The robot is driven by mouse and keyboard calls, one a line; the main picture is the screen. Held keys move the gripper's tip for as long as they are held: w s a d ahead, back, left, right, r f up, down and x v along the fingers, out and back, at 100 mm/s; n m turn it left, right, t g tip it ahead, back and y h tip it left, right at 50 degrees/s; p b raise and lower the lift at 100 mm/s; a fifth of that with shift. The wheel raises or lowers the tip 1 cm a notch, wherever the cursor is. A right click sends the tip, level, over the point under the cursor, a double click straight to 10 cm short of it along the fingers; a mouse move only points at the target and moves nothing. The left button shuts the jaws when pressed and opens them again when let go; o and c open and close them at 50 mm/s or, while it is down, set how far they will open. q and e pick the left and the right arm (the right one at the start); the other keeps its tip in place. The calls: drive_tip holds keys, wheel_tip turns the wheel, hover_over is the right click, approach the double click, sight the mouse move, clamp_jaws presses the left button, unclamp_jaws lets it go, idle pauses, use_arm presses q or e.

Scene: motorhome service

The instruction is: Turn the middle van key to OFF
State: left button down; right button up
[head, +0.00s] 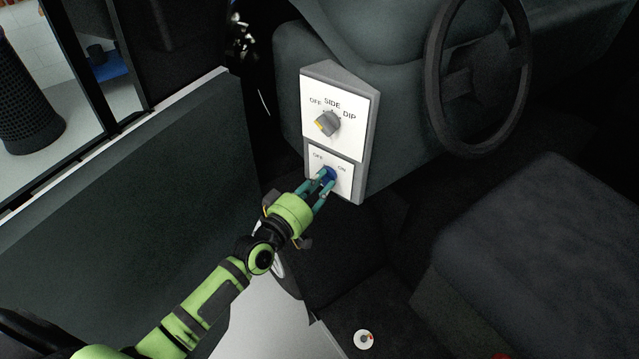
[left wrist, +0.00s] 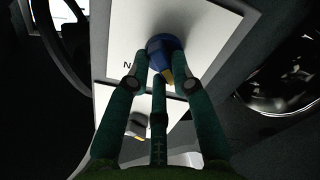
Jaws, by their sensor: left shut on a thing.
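The blue van key (head: 328,173) is on the lower white switch plate (head: 344,185), below the printed words OFF at left and ON at right. My left gripper (head: 322,184) reaches up from the lower left, its fingers closed around the key. In the left wrist view the blue key (left wrist: 161,47) sits between the fingertips (left wrist: 161,80), with a yellow pointer mark facing down and slightly right in that picture. The N of ON shows to its left there; OFF is hidden. My right gripper is not in view.
Just above, a grey knob (head: 327,123) with a yellow mark sits on a plate marked OFF, SIDE, DIP. A steering wheel (head: 478,75) is at upper right, a dark seat (head: 540,255) at lower right. The door panel (head: 130,200) lies left of my arm.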

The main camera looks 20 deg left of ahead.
use_arm(q)
drive_tip(key=c, duration=1.1)
unclamp_jaws()
drive_tip(key=shift+o, duration=0.2)
drive_tip(key=shift+s+a, duration=0.1)
drive_tip(key=shift+s, duration=0.2)
drive_tip(key=v, duration=1.1)
drive_tip(key=shift+s, duration=0.15)
drive_tip(key=shift+r, duration=0.1)
